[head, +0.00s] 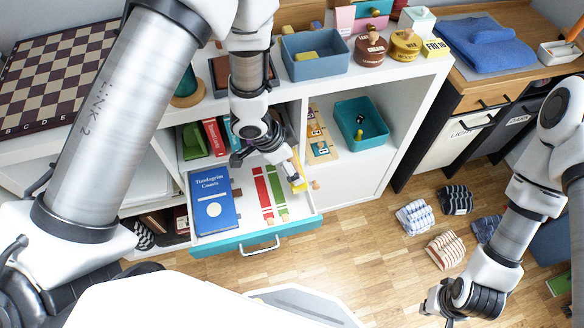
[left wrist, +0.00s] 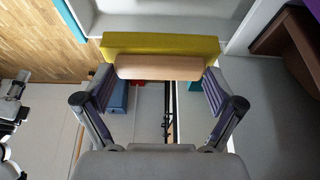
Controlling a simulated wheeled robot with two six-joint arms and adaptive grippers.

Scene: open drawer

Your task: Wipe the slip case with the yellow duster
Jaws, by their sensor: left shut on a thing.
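A blue book-like case lettered "Tondagrim Coasts" (head: 211,203), which looks like the slip case, lies flat at the left of the open drawer. My left gripper (head: 287,162) is over the drawer's right part, shut on the yellow duster (head: 299,185), right of the case and apart from it. In the left wrist view the duster (left wrist: 160,43) is a yellow pad with a wooden grip (left wrist: 160,68) between my left fingertips. My right gripper (head: 440,302) hangs over the floor at lower right; its finger opening is unclear.
The open drawer (head: 275,236) has a teal front and holds red and green strips (head: 263,193) right of the case. A teal bin (head: 360,124) stands in the shelf to the right. Rolled striped cloths (head: 446,250) lie on the floor.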

